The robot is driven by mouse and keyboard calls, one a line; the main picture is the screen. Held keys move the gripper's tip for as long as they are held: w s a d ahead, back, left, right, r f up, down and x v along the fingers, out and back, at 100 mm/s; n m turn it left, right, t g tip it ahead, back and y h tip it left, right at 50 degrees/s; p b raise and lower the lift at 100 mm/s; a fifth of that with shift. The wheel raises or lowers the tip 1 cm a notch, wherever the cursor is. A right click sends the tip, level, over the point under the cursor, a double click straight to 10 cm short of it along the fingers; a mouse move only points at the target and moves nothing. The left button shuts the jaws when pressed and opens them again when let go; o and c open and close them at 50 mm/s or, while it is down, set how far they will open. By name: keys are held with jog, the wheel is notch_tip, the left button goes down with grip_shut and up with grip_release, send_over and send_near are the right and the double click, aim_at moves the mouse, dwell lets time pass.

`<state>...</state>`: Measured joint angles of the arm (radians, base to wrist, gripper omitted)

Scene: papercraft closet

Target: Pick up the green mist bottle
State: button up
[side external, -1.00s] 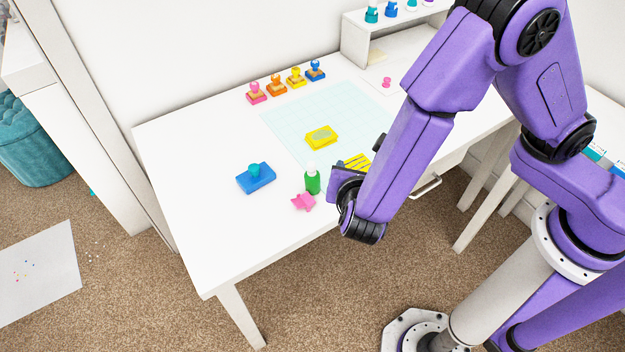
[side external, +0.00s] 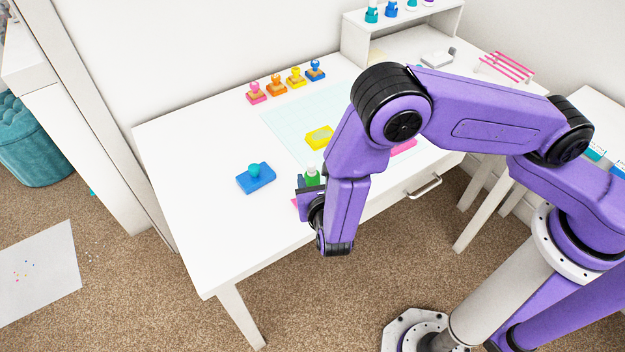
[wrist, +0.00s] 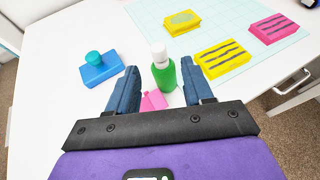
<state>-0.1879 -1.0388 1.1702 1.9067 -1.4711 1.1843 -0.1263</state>
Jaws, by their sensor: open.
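The green mist bottle (wrist: 165,76) with a white cap stands upright on the white table. In the wrist view it lies ahead, between the lines of my two fingers and nearer the right one. In the side view the bottle (side external: 312,177) shows just behind my gripper, its lower part hidden. My gripper (wrist: 161,84) is open, its blue fingers spread either side of the bottle. I cannot tell whether the bottle is fully inside the jaws. My gripper also shows in the side view (side external: 304,184), mostly hidden by my arm.
A pink piece (wrist: 153,100) lies beside the bottle, between the fingers. A blue block with a teal knob (wrist: 101,70) is to the left. Yellow striped (wrist: 222,58), yellow (wrist: 182,22) and pink striped (wrist: 272,28) blocks lie farther right. Several stamps (side external: 296,77) line the back edge.

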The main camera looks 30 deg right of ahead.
aim_at(312, 171)
jog(key=shift+x, duration=3.95)
jog(key=c, duration=0.8)
jog(key=shift+a, duration=0.1)
jog(key=shift+c, duration=0.5)
